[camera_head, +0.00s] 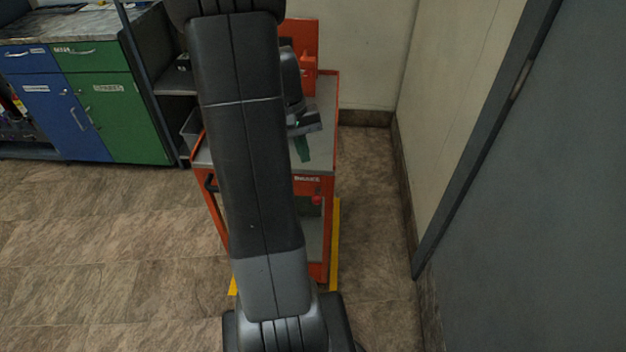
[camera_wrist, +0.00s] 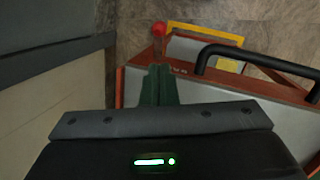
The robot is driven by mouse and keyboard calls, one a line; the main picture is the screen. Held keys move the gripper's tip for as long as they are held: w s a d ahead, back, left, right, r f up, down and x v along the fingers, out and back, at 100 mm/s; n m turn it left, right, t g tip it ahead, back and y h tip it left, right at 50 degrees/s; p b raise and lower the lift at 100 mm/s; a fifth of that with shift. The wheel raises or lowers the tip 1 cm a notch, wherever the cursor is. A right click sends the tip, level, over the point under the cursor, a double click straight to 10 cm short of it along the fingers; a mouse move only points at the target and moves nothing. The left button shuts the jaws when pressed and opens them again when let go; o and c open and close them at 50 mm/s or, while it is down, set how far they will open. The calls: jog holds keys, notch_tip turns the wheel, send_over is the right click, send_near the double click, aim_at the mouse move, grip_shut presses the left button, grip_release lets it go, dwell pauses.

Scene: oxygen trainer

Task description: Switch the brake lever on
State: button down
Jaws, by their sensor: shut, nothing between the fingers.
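The brake lever (camera_head: 317,199) is a small lever with a red knob on the front right of an orange cart. In the wrist view the red knob of the brake lever (camera_wrist: 159,29) shows just past the fingertips, near the top. My gripper (camera_head: 304,158) has green fingers and hangs over the cart's grey top, behind the lever. In the wrist view my gripper (camera_wrist: 160,72) is shut and empty, pointing toward the lever. A gap shows between the fingertips and the red knob. Most of the lever's stem is hard to make out.
The orange cart (camera_head: 332,92) has a black push handle (camera_wrist: 255,60) beside the lever. Yellow floor marking (camera_head: 336,230) surrounds the cart. A wall (camera_head: 450,100) and a grey door (camera_head: 550,200) stand to the right. Blue and green cabinets (camera_head: 110,110) stand left; floor between is free.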

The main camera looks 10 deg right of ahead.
aim_at(317, 195)
jog(key=b+x, duration=0.1)
jog(key=x, duration=0.9)
jog(key=shift+w+f, duration=0.1)
dwell(0.3)
jog(key=shift+s+a+f+t+b, duration=0.15)
jog(key=shift+s+t+b, duration=0.2)
jog(key=shift+b, duration=0.4)
jog(key=shift+f+b, duration=0.15)
jog(key=shift+b, duration=0.4)
jog(key=s+f+t+b, duration=0.1)
jog(key=t+b, duration=0.1)
jog(key=b, duration=0.5)
jog(key=s+f+t+h+b, duration=0.1)
jog(key=f+t+b, duration=0.1)
jog(key=b, duration=0.5)
jog(key=f+t+h+b, duration=0.1)
jog(key=t+b, duration=0.1)
jog(key=b, duration=0.5)
jog(key=shift+s+a+f+m+t, duration=0.25)
jog(key=shift+s+a+f+m, duration=0.1)
jog(key=shift+s+a+m, duration=0.05)
